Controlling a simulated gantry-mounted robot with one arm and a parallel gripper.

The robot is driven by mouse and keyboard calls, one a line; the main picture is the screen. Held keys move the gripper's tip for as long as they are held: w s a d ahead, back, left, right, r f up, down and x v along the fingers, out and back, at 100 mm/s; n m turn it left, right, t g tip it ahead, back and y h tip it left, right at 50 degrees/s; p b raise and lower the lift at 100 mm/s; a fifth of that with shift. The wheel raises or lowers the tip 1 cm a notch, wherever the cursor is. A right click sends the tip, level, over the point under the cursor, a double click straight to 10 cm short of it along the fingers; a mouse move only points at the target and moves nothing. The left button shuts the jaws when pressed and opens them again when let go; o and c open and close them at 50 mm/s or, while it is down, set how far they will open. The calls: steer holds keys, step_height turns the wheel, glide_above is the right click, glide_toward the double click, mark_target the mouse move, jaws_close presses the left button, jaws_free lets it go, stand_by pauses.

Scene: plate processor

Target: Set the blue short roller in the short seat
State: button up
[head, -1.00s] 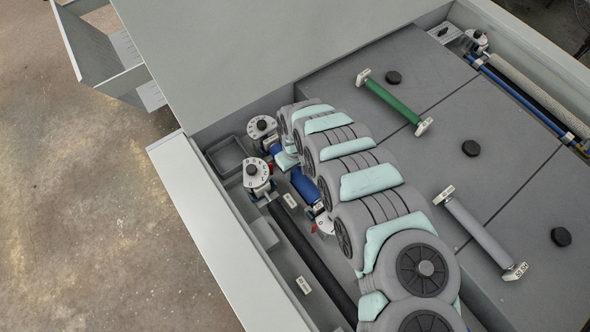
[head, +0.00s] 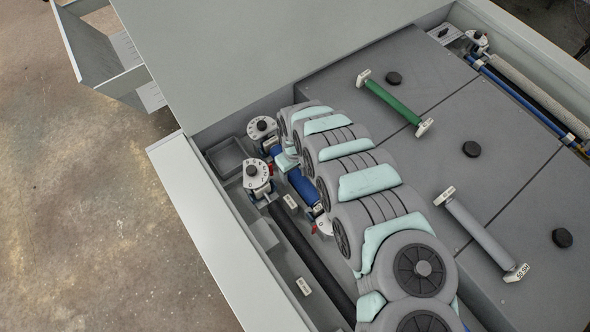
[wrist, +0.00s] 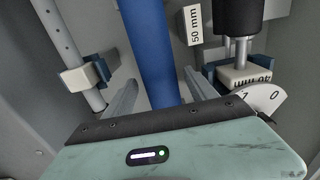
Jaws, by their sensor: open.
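The blue short roller (head: 292,186) lies in the trough, among the white dials left of my arm. In the wrist view the blue roller (wrist: 151,50) runs up the picture between my fingers. My gripper (wrist: 157,80) is open, with one finger on each side of the roller and a visible gap at each side. In the head view my arm hides most of the gripper. The roller's near end is hidden behind the gripper body in the wrist view. I cannot tell from these views whether both roller ends rest in the short seat.
A black roller (head: 310,255) lies along the trough. White dials (head: 257,174) stand close to the blue roller. Green (head: 393,103) and grey (head: 480,235) rollers lie on the deck at right.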

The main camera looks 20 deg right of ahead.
mark_target(295, 172)
step_height(295, 172, up, 13)
steer(key=p, duration=0.1)
steer(key=shift+f, duration=0.15)
stand_by(0.3)
stand_by(0.5)
